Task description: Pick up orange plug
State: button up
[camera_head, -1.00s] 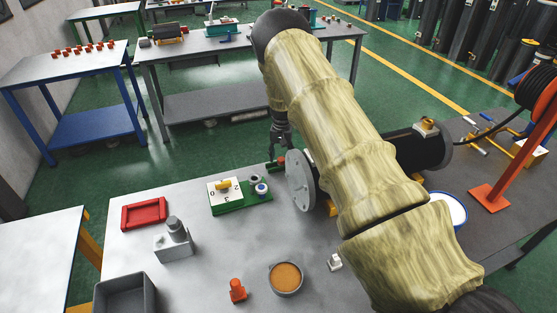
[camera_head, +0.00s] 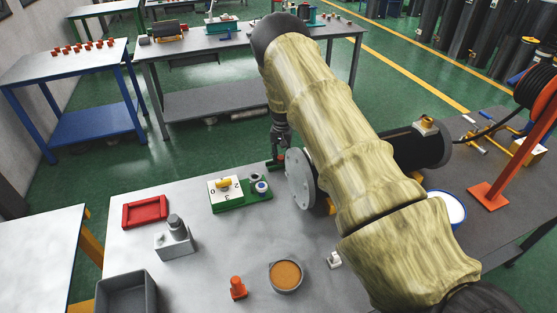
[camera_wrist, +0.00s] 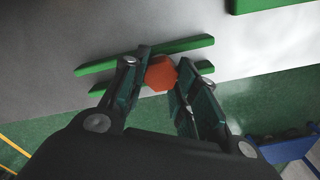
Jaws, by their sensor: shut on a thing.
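The orange plug (camera_wrist: 160,73) shows as a small orange faceted piece in the wrist view. It sits between the two dark fingers of my gripper (camera_wrist: 162,82), which are shut on it. Green bars (camera_wrist: 112,87) of a holder lie on both sides of it. In the head view my gripper (camera_head: 279,153) points down at the far edge of the grey table, beside the green holder (camera_head: 273,164). My arm and a large grey flange hide part of this spot. I cannot tell whether the plug is clear of the holder.
The flanged black cylinder (camera_head: 420,147) lies right of my gripper. A green board with a dial (camera_head: 226,195) and a red tray (camera_head: 146,212) are to the left. A bowl (camera_head: 286,276) and an orange cone-like piece (camera_head: 238,288) stand nearer. Bare tabletop (camera_head: 215,245) lies between them.

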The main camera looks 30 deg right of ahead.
aim_at(281, 157)
jog(key=shift+r, duration=0.1)
notch_tip(281, 157, up, 10)
jog(key=b, duration=0.4)
jog(key=shift+b, duration=0.35)
